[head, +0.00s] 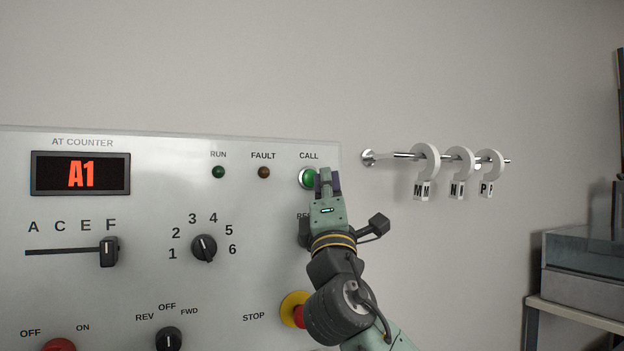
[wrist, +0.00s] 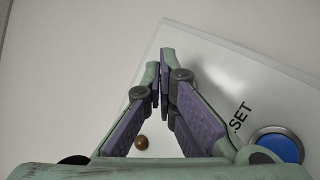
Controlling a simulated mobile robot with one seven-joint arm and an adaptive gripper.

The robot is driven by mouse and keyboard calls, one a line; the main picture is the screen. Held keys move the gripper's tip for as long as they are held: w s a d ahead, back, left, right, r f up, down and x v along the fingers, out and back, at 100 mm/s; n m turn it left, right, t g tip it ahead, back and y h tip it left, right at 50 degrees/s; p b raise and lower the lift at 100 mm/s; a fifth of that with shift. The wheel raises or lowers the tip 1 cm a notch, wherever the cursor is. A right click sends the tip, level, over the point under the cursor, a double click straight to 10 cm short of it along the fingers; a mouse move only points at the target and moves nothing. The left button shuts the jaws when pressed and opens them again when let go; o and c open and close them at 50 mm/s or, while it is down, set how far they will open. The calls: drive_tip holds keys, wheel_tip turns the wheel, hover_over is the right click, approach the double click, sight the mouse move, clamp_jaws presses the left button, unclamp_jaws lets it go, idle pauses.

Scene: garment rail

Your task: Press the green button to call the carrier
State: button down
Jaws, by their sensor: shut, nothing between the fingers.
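The green CALL button (head: 308,178) sits in a pale ring at the upper right of the control panel in the head view. My gripper (head: 326,176) is shut and empty, with its fingertips at the right edge of the button, partly covering it. Whether they touch it I cannot tell. In the wrist view the shut fingers (wrist: 161,80) point at the white panel, and the green button is hidden. The display (head: 81,174) reads A1. The RUN lamp (head: 218,172) is dark green and the FAULT lamp (head: 264,172) is dark brown.
A blue button (wrist: 277,147) beside "SET" lettering shows in the wrist view. Below my gripper is the red STOP button (head: 299,315). A rail (head: 392,156) with lettered hooks (head: 425,170) projects right of the panel. A selector knob (head: 204,248) and a slider (head: 109,251) are at left.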

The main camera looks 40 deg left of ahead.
drive_tip(key=shift+a, duration=0.15)
idle(0.7)
drive_tip(key=shift+w+a, duration=0.15)
drive_tip(key=shift+a, duration=0.15)
